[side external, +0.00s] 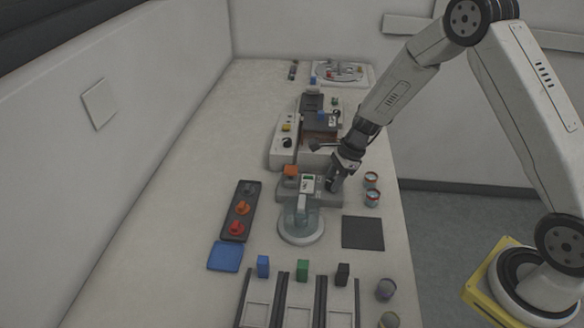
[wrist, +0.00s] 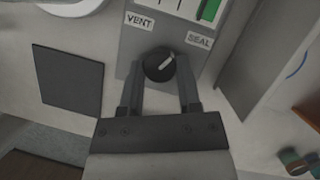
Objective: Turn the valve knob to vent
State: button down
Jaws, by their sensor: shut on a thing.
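The valve knob (wrist: 153,68) is round and black with a white pointer line, on a grey panel (wrist: 180,25). The line points up and right in the wrist view, toward the SEAL label (wrist: 199,40). The VENT label (wrist: 139,21) is up and left of the knob. My gripper (wrist: 159,80) is shut on the knob, one finger on each side. In the side view my gripper (side external: 333,183) is at the right of the mounting press (side external: 301,225), and it hides the knob there.
A dark square mat (side external: 363,233) lies right of the press, with small cups (side external: 371,180) above it. A dark tray (side external: 240,211) with coloured knobs is left. Coloured blocks (side external: 303,270) stand in front. A larger machine (side external: 315,135) is behind.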

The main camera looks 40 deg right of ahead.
jog(key=n+g, duration=0.1)
jog(key=n, duration=0.1)
jog(key=n+g, duration=0.1)
jog(key=n, duration=0.4)
jog(key=shift+w+g, duration=0.25)
jog(key=shift+g, duration=0.15)
jog(key=n+g, duration=0.1)
jog(key=n, duration=0.2)
jog(key=n+g, duration=0.1)
jog(key=n, duration=0.2)
jog(key=shift+w+h, duration=0.15)
jog(key=shift+h, duration=0.25)
jog(key=shift+n, duration=0.3)
jog(key=shift+c, duration=1.5)
grip_release()
jog(key=shift+r, duration=0.1)
jog(key=v, duration=0.7)
jog(key=shift+r, duration=0.3)
jog(key=shift+w, duration=0.1)
